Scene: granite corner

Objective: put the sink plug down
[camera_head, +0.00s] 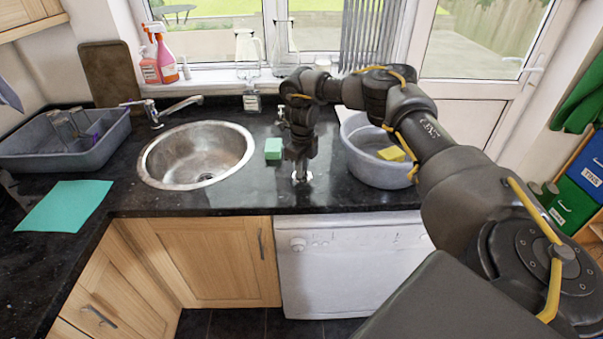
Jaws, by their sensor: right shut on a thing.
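My right gripper (301,172) points down over the black worktop, to the right of the round sink. It is shut on a small, shiny piece, which I take to be the sink plug (302,177). The plug is mostly hidden by the fingers, and I cannot tell whether it touches the worktop. The round metal sink (182,168) is empty, with a dark drain at its bottom. My left gripper is not in view.
A green sponge block (273,148) stands just left of the gripper. A grey basin (365,165) with a yellow sponge (391,153) is to the right. A grey tray (85,150) and a teal cloth (65,206) lie left. The worktop's front strip is clear.

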